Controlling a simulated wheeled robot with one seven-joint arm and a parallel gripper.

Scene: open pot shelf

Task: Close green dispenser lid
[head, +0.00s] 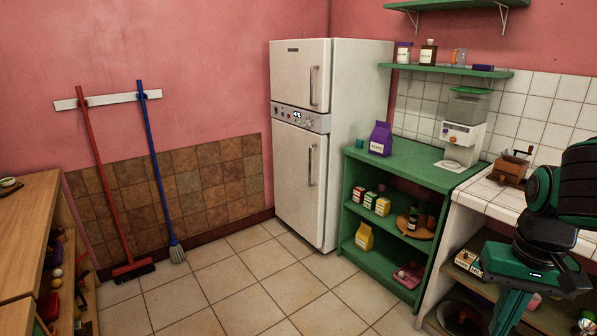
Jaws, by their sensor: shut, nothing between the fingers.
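The dispenser (462,135) stands upright on the green cabinet's top, against the tiled wall. It has a white body and a see-through grey hopper. Its green lid (471,90) shows as a thin band at the top of the hopper, just under the wall shelf. At this size I cannot tell whether the lid is fully down or partly raised. My arm is at the right edge, well apart from the dispenser. My gripper does not show.
The green cabinet (398,163) holds a purple bag (380,139) on top. A brown grinder (511,168) stands on the white tiled counter (488,197) to the right. The low green shelf (440,70) hangs close above the dispenser. The floor before the fridge (300,145) is clear.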

